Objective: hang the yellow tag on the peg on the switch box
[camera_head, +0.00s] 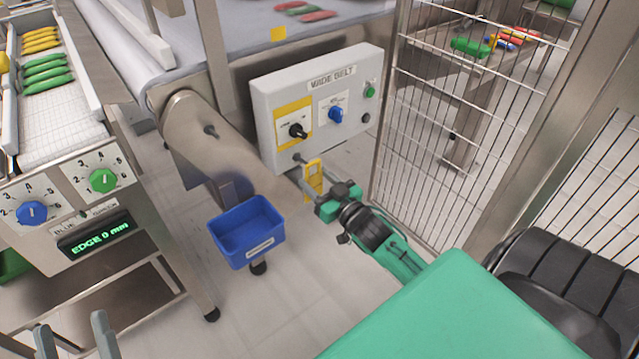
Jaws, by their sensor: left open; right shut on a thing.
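My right gripper (309,174), at the end of the green and black arm, is shut on the tag. The tag's upper end is close to the box's lower edge; I cannot tell whether it touches the box.
A blue bin (246,232) stands left of my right gripper. A wire mesh fence (455,125) rises close on the right. A conveyor (150,85) is behind the box. A machine with dials (75,205) stands at the left. The floor in front of the bin is clear.

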